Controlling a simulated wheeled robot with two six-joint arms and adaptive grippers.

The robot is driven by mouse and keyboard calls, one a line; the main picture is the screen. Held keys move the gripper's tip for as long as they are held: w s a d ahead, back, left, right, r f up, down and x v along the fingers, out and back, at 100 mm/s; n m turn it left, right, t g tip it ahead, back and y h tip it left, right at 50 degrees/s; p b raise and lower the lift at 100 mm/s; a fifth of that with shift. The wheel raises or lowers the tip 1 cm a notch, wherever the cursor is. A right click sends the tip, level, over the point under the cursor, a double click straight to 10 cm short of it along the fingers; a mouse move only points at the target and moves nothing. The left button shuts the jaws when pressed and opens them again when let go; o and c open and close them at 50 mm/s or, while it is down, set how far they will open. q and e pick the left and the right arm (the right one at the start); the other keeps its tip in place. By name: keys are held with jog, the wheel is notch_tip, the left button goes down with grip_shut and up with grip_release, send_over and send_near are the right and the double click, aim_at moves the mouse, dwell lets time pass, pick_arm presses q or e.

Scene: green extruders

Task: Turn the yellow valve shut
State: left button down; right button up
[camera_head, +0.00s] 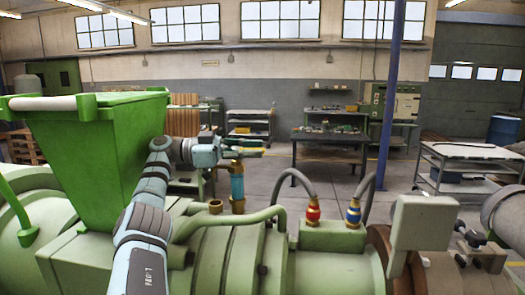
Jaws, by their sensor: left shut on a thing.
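The yellow valve (250,154) shows as a yellow lever on top of an upright blue pipe (237,184) with brass ends. The lever lies roughly level and points right, across the upright pipe. My left gripper (230,151) comes in from the left at the top of the pipe and is shut on the lever. Its fingers are small and dark here and hide part of the lever and the valve body. My right gripper is not in view.
A large green hopper (95,150) stands close on the left beside my left arm. A curved green pipe (235,217) runs just in front of the blue pipe. Red (313,210) and blue (353,212) hose fittings with dark hoses stand to the right. Workbenches are far behind.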

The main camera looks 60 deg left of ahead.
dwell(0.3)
pick_arm(q)
jog(key=c, duration=1.6)
grip_release()
jog(key=shift+c, duration=0.2)
